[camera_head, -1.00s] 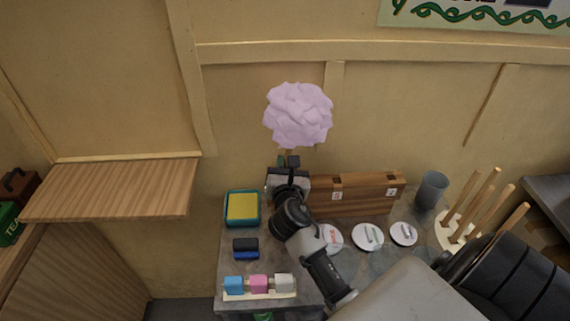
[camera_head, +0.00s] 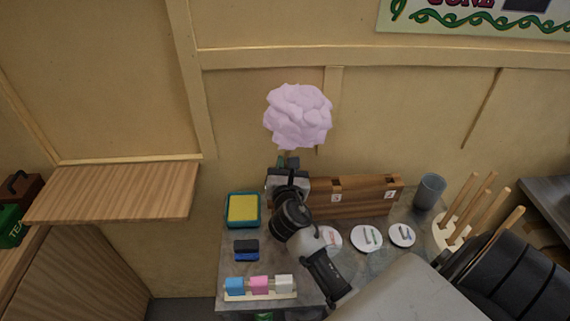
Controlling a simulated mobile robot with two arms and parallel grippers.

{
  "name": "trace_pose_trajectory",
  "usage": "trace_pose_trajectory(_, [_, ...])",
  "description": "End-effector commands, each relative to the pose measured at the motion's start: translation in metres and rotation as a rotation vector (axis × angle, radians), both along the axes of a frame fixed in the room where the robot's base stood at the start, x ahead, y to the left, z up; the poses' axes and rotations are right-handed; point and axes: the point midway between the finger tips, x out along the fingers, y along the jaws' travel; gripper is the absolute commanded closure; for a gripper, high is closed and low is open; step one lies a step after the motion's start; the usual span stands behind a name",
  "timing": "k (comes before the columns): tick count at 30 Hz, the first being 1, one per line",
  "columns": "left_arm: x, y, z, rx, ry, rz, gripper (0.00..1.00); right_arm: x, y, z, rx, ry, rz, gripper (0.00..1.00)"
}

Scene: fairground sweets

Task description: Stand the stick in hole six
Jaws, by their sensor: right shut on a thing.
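A pink cotton-candy puff (camera_head: 298,116) stands upright above my right gripper (camera_head: 288,164). The gripper is shut on its stick, of which little shows below the puff. The wooden holder block (camera_head: 350,197) stands on the table behind my right arm, with number labels on its front. The labels "3" and "2" are partly legible at its middle and right; its left end is hidden behind the gripper and arm. The puff is held above the left end of the block. I cannot tell whether the stick touches a hole. My left gripper is not in view.
A yellow sponge in a teal tray (camera_head: 242,209), a dark eraser-like block (camera_head: 246,249) and a rack with coloured cubes (camera_head: 260,286) lie left. Round white lids (camera_head: 366,239), a grey cup (camera_head: 430,191) and a base with several upright sticks (camera_head: 452,228) stand right.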

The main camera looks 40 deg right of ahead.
Motion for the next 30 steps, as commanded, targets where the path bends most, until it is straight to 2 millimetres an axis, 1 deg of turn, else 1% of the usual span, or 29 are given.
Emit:
trace_pose_trajectory(10, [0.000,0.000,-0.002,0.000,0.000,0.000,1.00,0.000,0.000,-0.003,0.000,0.000,0.000,1.00])
trace_pose_trajectory(30, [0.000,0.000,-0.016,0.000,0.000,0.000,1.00,0.000,0.000,-0.023,0.000,0.001,0.000,1.00])
